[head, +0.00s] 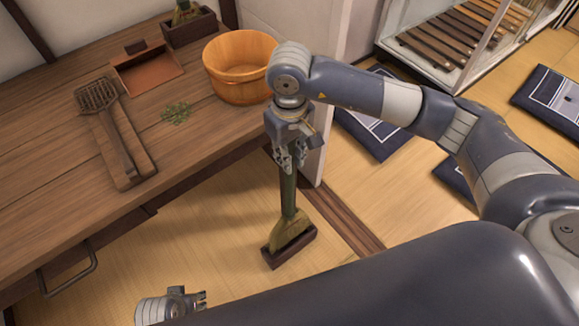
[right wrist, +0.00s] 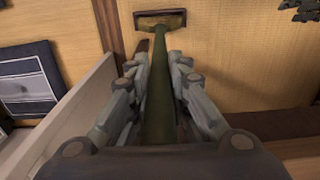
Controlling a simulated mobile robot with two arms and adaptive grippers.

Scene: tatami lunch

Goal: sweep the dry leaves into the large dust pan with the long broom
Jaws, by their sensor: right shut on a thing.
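The long broom (head: 289,194) stands upright with its straw-coloured head down in a dark box-like base (head: 289,254) on the floor. My right gripper (head: 291,163) is shut on its green handle; in the right wrist view the handle (right wrist: 158,95) runs between the fingers (right wrist: 155,90). My left gripper (head: 201,298) is low at the bottom of the head view, away from the broom; its opening is unclear. A small pile of greenish leaves (head: 176,112) lies on the wooden table. A flat orange-brown pan (head: 146,74), apparently the dust pan, lies behind it.
The table (head: 60,165) also holds a wooden tub (head: 240,95), a grater-like tool on a board (head: 112,130) and a dark box (head: 188,30) with another brush. Floor cushions (head: 376,125) and a glass-sided case (head: 465,40) are at right. Tatami is clear around the broom base.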

